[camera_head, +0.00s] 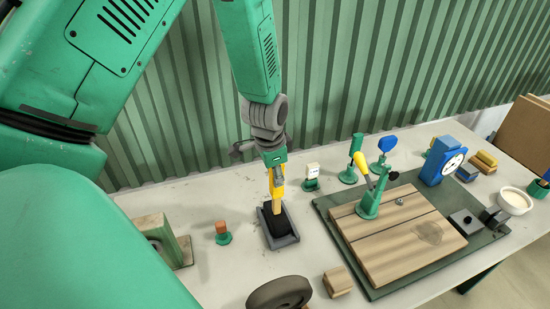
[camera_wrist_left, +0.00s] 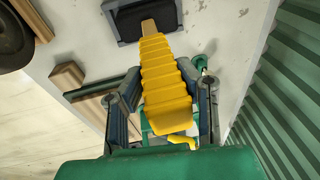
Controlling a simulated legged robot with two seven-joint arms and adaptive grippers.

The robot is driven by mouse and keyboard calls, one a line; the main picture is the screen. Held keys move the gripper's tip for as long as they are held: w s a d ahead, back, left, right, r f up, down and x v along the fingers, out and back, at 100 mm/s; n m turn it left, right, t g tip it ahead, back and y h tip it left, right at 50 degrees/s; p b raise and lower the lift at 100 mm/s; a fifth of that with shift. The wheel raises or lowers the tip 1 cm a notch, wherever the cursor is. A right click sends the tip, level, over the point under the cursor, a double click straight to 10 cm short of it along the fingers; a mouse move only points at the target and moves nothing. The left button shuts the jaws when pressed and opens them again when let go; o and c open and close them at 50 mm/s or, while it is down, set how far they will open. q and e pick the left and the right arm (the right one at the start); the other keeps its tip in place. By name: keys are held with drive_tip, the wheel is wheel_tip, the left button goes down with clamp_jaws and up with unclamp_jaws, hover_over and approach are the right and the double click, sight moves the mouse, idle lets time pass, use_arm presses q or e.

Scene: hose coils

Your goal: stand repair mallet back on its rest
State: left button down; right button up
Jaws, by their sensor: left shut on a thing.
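The mallet has a ribbed yellow grip, a short pale wooden shaft and what looks like a black head (camera_head: 277,222). My left gripper (camera_head: 276,172) is shut on the yellow grip from above. The grip fills the space between its fingers in the left wrist view (camera_wrist_left: 165,85). The mallet stands about upright, head down, inside the outline of a shallow dark grey tray, likely its rest (camera_head: 284,242). I cannot tell whether the head touches the tray floor. My right gripper is not in view.
A green-based piece with an orange-brown top (camera_head: 222,232) stands left of the tray. A black wheel (camera_head: 279,293) and wooden block (camera_head: 338,281) lie in front. Right is a dark green mat (camera_head: 335,226) with a wooden board and green clamp (camera_head: 370,200). A corrugated green wall stands behind.

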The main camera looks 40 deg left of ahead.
use_arm(q)
drive_tip(key=shift+d, duration=0.15)
drive_tip(key=shift+f, duration=0.25)
idle(0.6)
drive_tip(key=c, duration=1.1)
unclamp_jaws()
drive_tip(key=shift+s+r+p, duration=0.25)
drive_tip(key=shift+r+p, duration=0.45)
drive_tip(key=shift+r, duration=0.6)
drive_tip(key=shift+s+r+p, duration=0.2)
drive_tip(key=shift+r+p, duration=0.45)
drive_tip(key=shift+r, duration=0.6)
drive_tip(key=shift+s+d+r, duration=0.1)
drive_tip(key=shift+s+r, duration=0.05)
drive_tip(key=shift+r, duration=0.55)
drive_tip(key=shift+s+d+r, duration=0.1)
drive_tip(key=shift+s+r, duration=0.05)
drive_tip(key=shift+r, duration=0.5)
